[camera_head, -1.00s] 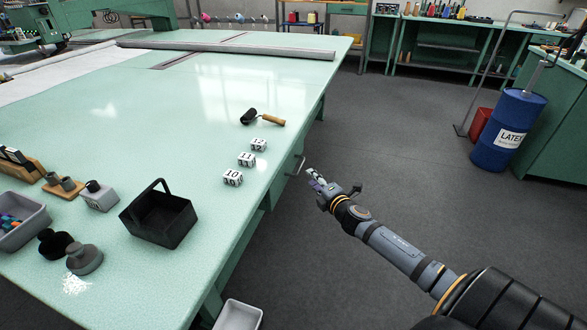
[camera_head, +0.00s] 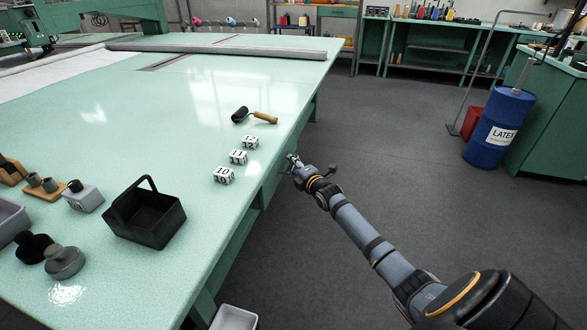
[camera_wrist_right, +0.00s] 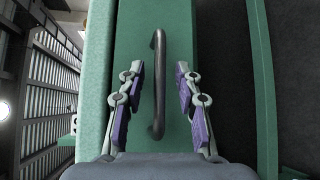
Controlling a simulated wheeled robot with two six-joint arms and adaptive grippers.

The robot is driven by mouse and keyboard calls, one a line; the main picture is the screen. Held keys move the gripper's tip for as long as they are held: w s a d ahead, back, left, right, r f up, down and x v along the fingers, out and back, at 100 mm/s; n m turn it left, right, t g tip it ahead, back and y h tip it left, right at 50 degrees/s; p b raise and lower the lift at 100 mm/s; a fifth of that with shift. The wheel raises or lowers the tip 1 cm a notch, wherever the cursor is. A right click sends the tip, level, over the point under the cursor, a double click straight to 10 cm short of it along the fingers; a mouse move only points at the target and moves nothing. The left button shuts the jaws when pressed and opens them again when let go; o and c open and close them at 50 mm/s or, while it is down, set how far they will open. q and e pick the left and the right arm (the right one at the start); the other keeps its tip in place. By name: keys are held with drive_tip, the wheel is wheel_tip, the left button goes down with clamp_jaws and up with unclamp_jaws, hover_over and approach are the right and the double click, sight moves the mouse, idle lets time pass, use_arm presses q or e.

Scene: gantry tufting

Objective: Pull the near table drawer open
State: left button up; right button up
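The near table drawer (camera_wrist_right: 133,140) shows in the right wrist view as a green front with a dark bar handle (camera_wrist_right: 159,85). The handle runs lengthwise between the two purple-padded fingers of my right gripper (camera_wrist_right: 159,102). The fingers are open, with a gap on each side of the handle. In the head view my right gripper (camera_head: 291,165) is at the table's right side, and it hides the handle there. The drawer looks shut.
On the green table (camera_head: 190,100) stand a black basket (camera_head: 146,222), numbered cubes (camera_head: 238,157) and a roller with a wooden handle (camera_head: 262,117). A grey bin (camera_head: 235,318) is on the floor by the table. The floor (camera_head: 400,130) to the right is clear up to a blue barrel (camera_head: 499,128).

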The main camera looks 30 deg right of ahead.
use_arm(q)
drive_tip(key=shift+r, duration=0.1)
use_arm(e)
drive_tip(key=shift+c, duration=0.3)
clamp_jaws()
